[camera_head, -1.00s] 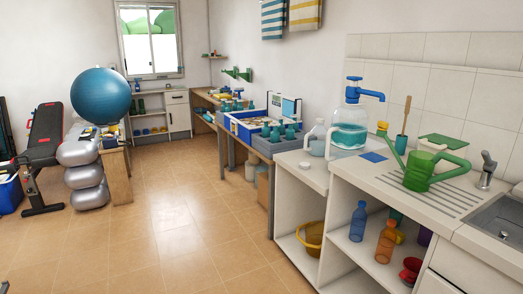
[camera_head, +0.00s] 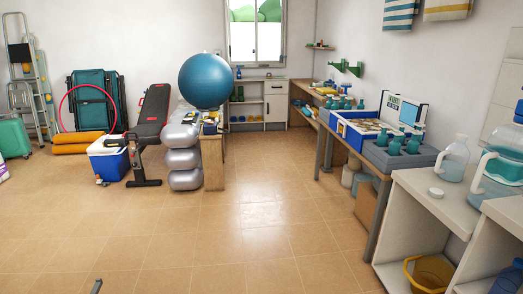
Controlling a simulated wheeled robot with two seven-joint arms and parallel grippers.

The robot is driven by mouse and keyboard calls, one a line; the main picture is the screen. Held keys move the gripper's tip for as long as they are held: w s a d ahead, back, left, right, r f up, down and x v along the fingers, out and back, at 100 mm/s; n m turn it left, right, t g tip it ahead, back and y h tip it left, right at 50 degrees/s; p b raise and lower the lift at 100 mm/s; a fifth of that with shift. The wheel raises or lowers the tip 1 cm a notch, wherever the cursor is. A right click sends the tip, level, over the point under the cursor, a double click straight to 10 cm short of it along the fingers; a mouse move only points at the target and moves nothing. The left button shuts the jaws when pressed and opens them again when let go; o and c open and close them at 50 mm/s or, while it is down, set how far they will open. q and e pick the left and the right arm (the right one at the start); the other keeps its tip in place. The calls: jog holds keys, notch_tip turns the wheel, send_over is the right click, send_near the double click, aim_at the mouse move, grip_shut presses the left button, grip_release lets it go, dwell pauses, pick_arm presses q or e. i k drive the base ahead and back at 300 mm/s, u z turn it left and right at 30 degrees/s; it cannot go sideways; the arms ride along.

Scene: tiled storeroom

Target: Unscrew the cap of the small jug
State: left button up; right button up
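A small clear jug (camera_head: 454,160) with a pale top stands upright on the white counter at the right. I cannot make out whether its cap is screwed on. A small round white piece (camera_head: 436,192) lies on the counter in front of it; I cannot tell what it is. Neither of my grippers is clearly in view.
The white counter (camera_head: 412,185) has open shelves below, with a yellow basin (camera_head: 430,273). A wooden table (camera_head: 327,142) with a blue-and-grey crate stands beyond it. An exercise bench (camera_head: 150,125) and blue ball (camera_head: 206,81) stand at the back. The middle floor is clear.

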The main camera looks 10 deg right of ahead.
aim_at(451, 165)
jog(key=i, duration=2.35)
jog(key=z, duration=1.2)
jog(key=i, duration=1.35)
jog(key=z, duration=1.3)
